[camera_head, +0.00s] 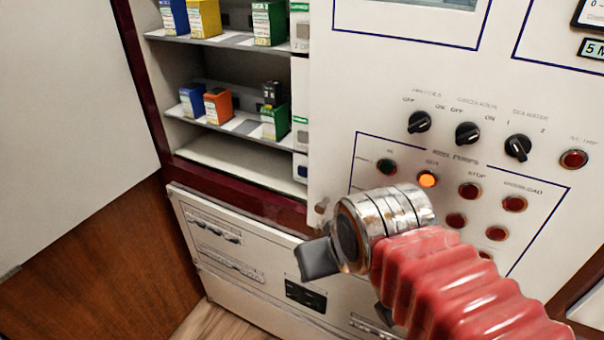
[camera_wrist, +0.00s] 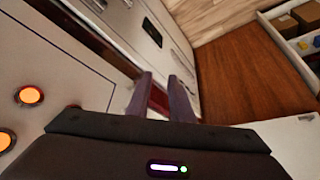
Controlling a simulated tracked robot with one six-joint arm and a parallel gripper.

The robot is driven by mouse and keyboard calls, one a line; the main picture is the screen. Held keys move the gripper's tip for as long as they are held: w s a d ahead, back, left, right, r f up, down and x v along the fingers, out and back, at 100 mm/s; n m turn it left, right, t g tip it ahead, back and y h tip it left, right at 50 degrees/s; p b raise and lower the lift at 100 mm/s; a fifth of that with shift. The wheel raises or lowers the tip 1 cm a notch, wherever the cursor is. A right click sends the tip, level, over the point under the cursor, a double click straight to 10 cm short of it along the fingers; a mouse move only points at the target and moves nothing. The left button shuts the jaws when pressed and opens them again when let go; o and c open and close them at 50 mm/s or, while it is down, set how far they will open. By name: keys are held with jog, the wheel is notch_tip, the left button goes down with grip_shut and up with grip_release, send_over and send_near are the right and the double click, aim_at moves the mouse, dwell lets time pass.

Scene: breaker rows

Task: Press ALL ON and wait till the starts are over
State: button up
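A white control panel (camera_head: 345,90) fills the right half of the head view. No ALL ON label can be read on it. A lit orange lamp (camera_head: 427,180) stands in a blue-outlined group, with a dark green lamp or button (camera_head: 387,167) to its left and several dark red ones (camera_head: 469,191) to its right and below. My gripper (camera_head: 318,260) is in front of the panel's lower left, partly hidden by my wrist. In the wrist view its two fingers (camera_wrist: 162,95) are apart with nothing between them. Two lit orange lamps (camera_wrist: 29,96) show at the left there.
Three black rotary switches (camera_head: 467,133) sit above the lamps. Open shelves (camera_head: 215,120) with coloured boxes are left of the panel. White drawers (camera_head: 235,245) are below. A wooden surface (camera_wrist: 240,80) shows in the wrist view.

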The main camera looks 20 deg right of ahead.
grip_shut()
dwell(1.2)
